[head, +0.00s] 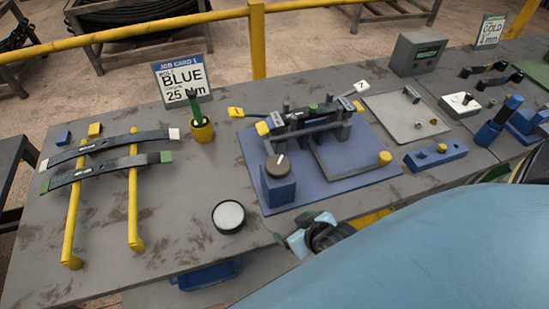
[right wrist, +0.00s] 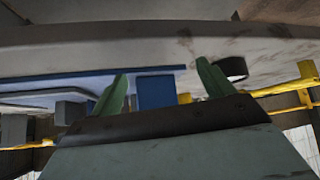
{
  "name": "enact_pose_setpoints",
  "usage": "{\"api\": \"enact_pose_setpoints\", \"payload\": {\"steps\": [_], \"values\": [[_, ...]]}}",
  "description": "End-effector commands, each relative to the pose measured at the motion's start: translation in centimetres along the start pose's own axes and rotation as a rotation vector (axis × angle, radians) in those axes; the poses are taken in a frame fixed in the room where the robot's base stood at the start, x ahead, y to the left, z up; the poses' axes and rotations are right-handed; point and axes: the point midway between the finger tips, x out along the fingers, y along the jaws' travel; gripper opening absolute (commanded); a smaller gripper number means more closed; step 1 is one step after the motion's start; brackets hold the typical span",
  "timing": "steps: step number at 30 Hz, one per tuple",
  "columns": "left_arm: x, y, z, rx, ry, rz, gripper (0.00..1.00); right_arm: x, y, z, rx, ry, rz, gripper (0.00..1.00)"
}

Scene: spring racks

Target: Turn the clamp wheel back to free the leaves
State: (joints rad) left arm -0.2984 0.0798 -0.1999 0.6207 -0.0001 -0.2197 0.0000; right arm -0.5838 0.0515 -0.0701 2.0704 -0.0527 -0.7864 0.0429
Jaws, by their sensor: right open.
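The clamp wheel, a dark round knob (head: 278,166) with a white pointer line, sits on a blue block (head: 278,189) at the front left of the blue fixture plate (head: 345,184). Dark leaves (head: 305,118) lie across the clamp fixture behind it. My right gripper (head: 303,230) is at the table's front edge, in front of the plate and apart from the wheel. In the right wrist view its green fingers (right wrist: 162,68) are spread and empty, with the blue block (right wrist: 156,93) seen beyond them. My left gripper is not in view.
A round tin (head: 228,217) stands left of my right gripper. Two curved leaves (head: 108,172) rest on yellow rails (head: 134,205) at left. A yellow cup (head: 201,130) with a green-handled tool stands behind. A grey tray (head: 405,128) and blue block (head: 435,157) lie at right.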

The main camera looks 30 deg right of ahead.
Motion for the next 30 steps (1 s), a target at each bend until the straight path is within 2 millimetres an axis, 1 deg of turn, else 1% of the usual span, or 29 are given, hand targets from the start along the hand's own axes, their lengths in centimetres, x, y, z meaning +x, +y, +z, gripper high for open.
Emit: {"api": "enact_pose_setpoints", "payload": {"steps": [2,5,9,15,19,23,26,30], "values": [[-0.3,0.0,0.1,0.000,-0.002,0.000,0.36,0.0,0.4,-1.1,0.023,0.115,0.017,0.80],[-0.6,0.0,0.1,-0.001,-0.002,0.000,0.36,-0.5,1.1,-2.8,0.049,0.290,0.038,0.80],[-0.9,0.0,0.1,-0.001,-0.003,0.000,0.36,-2.2,1.9,-4.8,0.068,0.527,0.061,0.80],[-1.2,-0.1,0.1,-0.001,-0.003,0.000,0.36,-5.1,2.3,-6.1,0.072,0.769,0.075,0.80],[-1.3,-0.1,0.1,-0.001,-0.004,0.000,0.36,-6.2,2.4,-6.4,0.070,0.845,0.077,0.80],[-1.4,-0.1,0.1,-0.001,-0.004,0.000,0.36,-6.2,2.4,-7.1,0.069,0.872,0.076,0.80],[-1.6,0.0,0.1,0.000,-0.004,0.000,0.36,-5.4,2.5,-8.1,0.069,0.874,0.076,0.80],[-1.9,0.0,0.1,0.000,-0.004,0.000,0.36,-3.6,2.8,-10.3,0.067,0.875,0.076,0.80]]}}
